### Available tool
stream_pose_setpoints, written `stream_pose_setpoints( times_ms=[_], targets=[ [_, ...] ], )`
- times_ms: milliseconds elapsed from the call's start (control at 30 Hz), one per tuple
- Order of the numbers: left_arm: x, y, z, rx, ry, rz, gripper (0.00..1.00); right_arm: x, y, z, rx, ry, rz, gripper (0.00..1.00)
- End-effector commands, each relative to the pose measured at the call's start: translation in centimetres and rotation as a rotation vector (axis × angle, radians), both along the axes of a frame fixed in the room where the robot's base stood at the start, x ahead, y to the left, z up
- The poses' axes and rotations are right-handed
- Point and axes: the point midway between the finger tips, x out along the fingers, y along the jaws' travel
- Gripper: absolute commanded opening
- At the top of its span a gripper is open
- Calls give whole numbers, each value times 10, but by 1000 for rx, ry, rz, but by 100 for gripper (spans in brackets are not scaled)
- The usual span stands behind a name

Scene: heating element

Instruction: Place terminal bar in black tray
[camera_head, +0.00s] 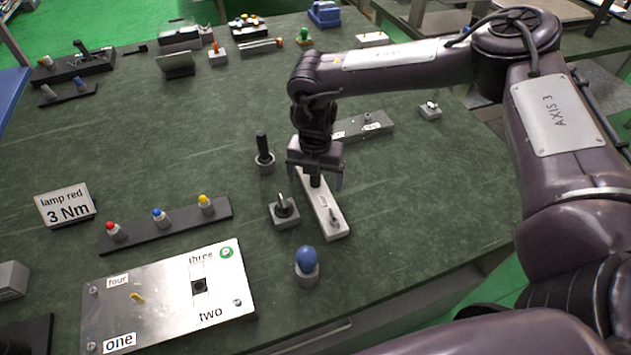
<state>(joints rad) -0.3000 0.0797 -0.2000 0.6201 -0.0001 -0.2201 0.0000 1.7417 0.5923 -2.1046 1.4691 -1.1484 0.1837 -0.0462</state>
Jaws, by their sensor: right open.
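A light grey bar (329,217), which looks like the terminal bar, lies on the green table with a small metal fitting near its front end. My right gripper (315,184) points down over the bar's far end, its fingers spread on either side of a dark upright post. I cannot tell whether the fingers touch the bar. A black tray-like piece (24,336) is cut off at the lower left corner. Another black tray (72,66) with parts on it lies at the far left. I cannot tell which is the task's tray. My left gripper is not in view.
A blue knob (306,260), a grey block with a black pin (285,213) and a dark post (264,155) stand close to the bar. A metal plate (170,302), a dark strip with coloured lamps (170,226) and a sign (65,205) are at left. The table's middle left is clear.

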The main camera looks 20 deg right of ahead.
Motion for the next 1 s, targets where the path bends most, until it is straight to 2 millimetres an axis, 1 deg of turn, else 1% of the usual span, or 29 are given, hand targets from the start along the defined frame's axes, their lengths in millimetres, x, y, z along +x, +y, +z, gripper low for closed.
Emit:
stream_pose_setpoints(
  times_ms=[67,500,600,633,667,867,1000],
  targets=[
    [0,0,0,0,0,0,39,0,0,0,0,0,0,89],
    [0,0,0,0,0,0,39,0,0,0,-1,1,-1,31],
    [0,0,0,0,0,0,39,0,0,0,-1,1,-1,19],
    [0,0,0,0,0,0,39,0,0,0,0,0,-1,19],
    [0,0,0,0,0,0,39,0,0,1,0,0,-1,15],
    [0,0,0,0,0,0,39,0,0,1,1,-1,-1,14],
    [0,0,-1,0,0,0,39,1,0,7,1,-1,-2,14]
  ],
)
